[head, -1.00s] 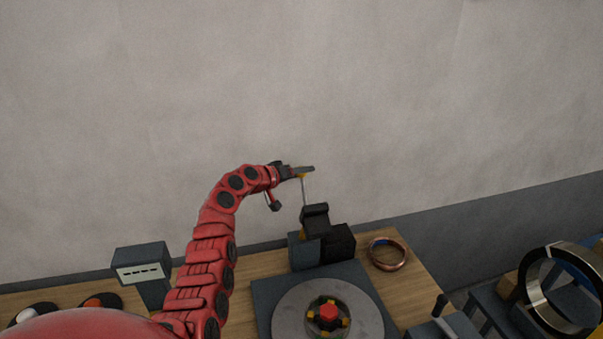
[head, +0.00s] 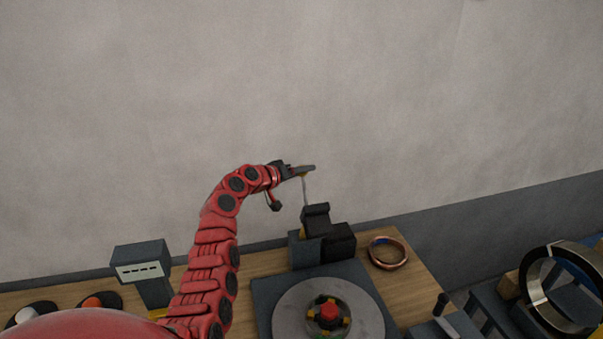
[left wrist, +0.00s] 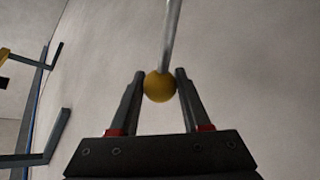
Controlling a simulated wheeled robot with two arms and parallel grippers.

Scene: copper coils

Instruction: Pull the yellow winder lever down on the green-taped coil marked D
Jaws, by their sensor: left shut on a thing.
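The winder lever (head: 305,190) is a thin grey rod with a yellow ball knob (left wrist: 159,87). It rises nearly upright from the dark winder block (head: 316,225) at the back of the bench. My left gripper (head: 303,170) is at the lever's top, shut on the yellow knob; in the left wrist view the two fingers touch it from both sides. In front of the block is a grey round plate (head: 285,315) with a red-capped hub (head: 329,312) and small yellow and green bits. No letter D is readable. My right gripper is not in view.
A copper ring (head: 388,253) lies on the wooden bench (head: 410,275) right of the winder block. A dark box with a pale panel (head: 142,269) stands left. A big metal ring (head: 540,280) stands at far right. The wall behind is bare.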

